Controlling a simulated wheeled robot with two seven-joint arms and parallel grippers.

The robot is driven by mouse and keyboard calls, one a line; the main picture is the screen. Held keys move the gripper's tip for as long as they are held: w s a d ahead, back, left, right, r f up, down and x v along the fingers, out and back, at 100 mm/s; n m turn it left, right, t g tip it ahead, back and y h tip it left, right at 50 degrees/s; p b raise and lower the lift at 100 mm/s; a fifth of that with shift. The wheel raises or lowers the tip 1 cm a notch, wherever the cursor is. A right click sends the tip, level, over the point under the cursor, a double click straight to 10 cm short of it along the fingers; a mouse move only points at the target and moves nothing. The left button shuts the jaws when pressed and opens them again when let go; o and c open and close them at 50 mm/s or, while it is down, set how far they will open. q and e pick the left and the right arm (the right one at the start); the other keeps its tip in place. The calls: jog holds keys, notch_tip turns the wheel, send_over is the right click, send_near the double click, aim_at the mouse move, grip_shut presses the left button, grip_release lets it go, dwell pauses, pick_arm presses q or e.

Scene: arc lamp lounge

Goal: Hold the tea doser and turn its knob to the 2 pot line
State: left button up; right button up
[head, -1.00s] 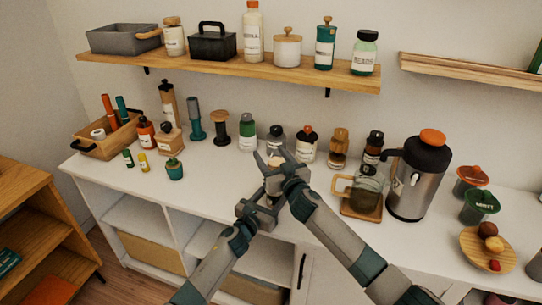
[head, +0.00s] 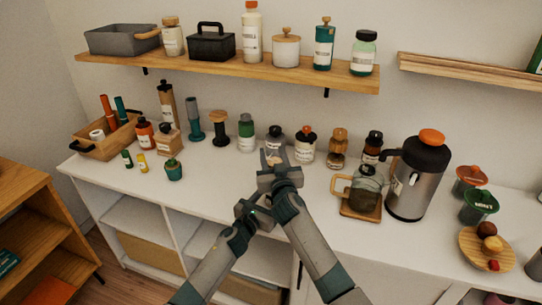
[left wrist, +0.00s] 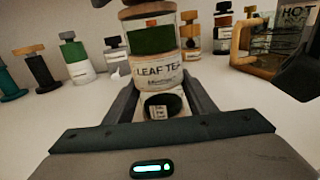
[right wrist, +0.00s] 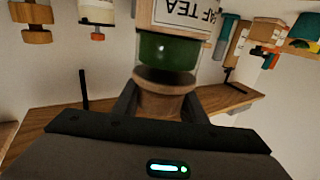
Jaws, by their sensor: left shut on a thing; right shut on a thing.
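The tea doser is a clear jar (left wrist: 157,72) with a "LEAF TEA" label, dark green contents and a wooden top. My left gripper (head: 260,205) is shut on its lower part and holds it upright above the counter's front. My right gripper (head: 273,165) is shut on the wooden knob (right wrist: 160,101) from above. The right wrist view shows the doser upside down, its green band (right wrist: 167,49) beyond the knob. In the head view my grippers hide most of the doser. I cannot make out the knob's setting or any pot line.
A row of jars and bottles, including a green-lidded jar (head: 246,133), stands on the white counter behind my grippers. A glass pot (head: 367,186) on a wooden board and a steel dispenser (head: 417,183) stand to the right. A wooden shelf (head: 230,68) hangs above.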

jog(key=shift+d+m+h, duration=0.1)
jog(key=shift+m+h, duration=0.2)
jog(key=shift+h, duration=0.1)
jog(key=o, duration=1.1)
jog(key=shift+c, duration=0.2)
jog(key=shift+s+d, duration=0.1)
jog(key=shift+s, duration=0.05)
jog(key=s+d, duration=0.1)
jog(key=s, duration=1)
jog(key=shift+s+d, duration=0.3)
jog(key=shift+s, duration=0.05)
